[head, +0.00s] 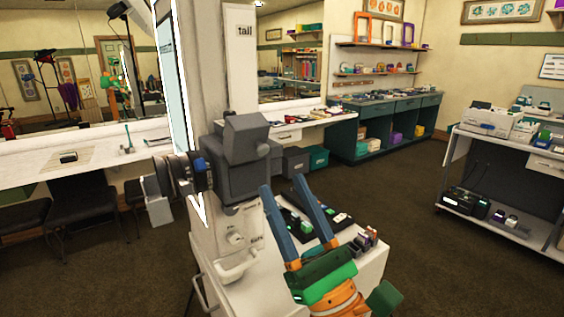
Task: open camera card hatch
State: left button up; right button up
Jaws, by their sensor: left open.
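A grey, boxy camera (232,172) with a dark lens (180,174) pointing left stands on a white stand (222,235). A card hatch cannot be clearly made out on it; the camera's right side has small dark parts. My left gripper (282,184) is open and empty, with two blue-grey fingers with orange bands reaching up from a green and orange wrist. Its fingertips appear just right of and below the camera body; whether they touch it cannot be told. My right gripper is not in view.
A white surface (370,262) beside the stand holds a dark tray (293,227) and small items behind the fingers. A pale pillar (205,60) rises behind the camera. A white counter (100,145) is at left, and a shelf cart (478,165) at right. Brown carpet (425,235) is open between.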

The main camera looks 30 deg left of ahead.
aim_at(264, 153)
pick_arm(q)
jog(key=x, duration=0.2)
jog(key=p+x, duration=0.1)
jog(key=x, duration=0.1)
jog(key=p+x, duration=0.1)
jog(key=x, duration=0.1)
jog(key=shift+s+a+f, duration=0.2)
jog(key=shift+a+f, duration=0.1)
jog(key=shift+a, duration=0.05)
jog(key=shift+w, duration=0.15)
jog(key=shift+d, duration=0.35)
jog(key=shift+a, duration=0.1)
grip_shut()
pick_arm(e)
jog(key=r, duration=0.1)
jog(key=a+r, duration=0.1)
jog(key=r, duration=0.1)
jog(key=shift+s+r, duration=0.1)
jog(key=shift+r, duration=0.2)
